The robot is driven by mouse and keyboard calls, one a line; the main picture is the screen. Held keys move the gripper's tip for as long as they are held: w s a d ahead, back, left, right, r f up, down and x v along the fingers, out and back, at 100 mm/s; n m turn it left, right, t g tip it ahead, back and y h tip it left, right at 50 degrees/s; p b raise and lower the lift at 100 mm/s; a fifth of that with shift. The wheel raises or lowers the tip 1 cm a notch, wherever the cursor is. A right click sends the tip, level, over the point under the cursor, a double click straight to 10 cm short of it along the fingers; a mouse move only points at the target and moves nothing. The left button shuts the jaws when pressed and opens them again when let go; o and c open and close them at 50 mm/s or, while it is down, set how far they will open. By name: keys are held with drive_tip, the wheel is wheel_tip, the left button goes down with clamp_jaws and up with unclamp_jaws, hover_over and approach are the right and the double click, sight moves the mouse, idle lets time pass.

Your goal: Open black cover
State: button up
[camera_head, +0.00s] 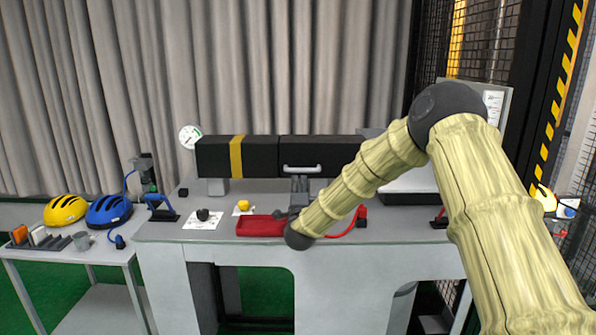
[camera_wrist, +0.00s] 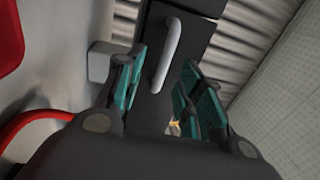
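The black cover (camera_head: 325,152) is the right part of a long horizontal black box above the bench. A light metal bar handle (camera_head: 302,168) is on its front. In the wrist view the handle (camera_wrist: 168,52) lies against the dark cover (camera_wrist: 202,38). My gripper (camera_head: 299,186) is just below the handle in the head view. In the wrist view, my gripper's teal-padded fingers (camera_wrist: 162,78) are spread on either side of the handle, with visible gaps. Whether the handle is at fingertip depth is unclear. My arm hides part of the cover's right end.
A red tray (camera_head: 260,226) lies on the bench under the gripper. A yellow knob (camera_head: 243,205) and a black knob (camera_head: 203,214) are to its left. A red cable (camera_head: 345,231) runs right. A round gauge (camera_head: 190,136) stands at the box's left end.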

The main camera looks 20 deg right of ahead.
sight(302, 172)
drive_tip(key=p+x, duration=0.1)
drive_tip(key=x, duration=0.1)
drive_tip(key=r+p+x, duration=0.1)
drive_tip(key=x, duration=0.2)
drive_tip(key=d+p+x, duration=0.1)
drive_tip(key=p+x, duration=0.1)
drive_tip(key=x, duration=0.1)
drive_tip(key=shift+d+r, duration=0.1)
drive_tip(key=shift+r, duration=0.2)
drive_tip(key=shift+w+f, duration=0.2)
drive_tip(key=shift+w, duration=0.25)
drive_tip(key=shift+s+r, duration=0.1)
drive_tip(key=shift+s, duration=0.05)
drive_tip(key=shift+c, duration=0.2)
clamp_jaws()
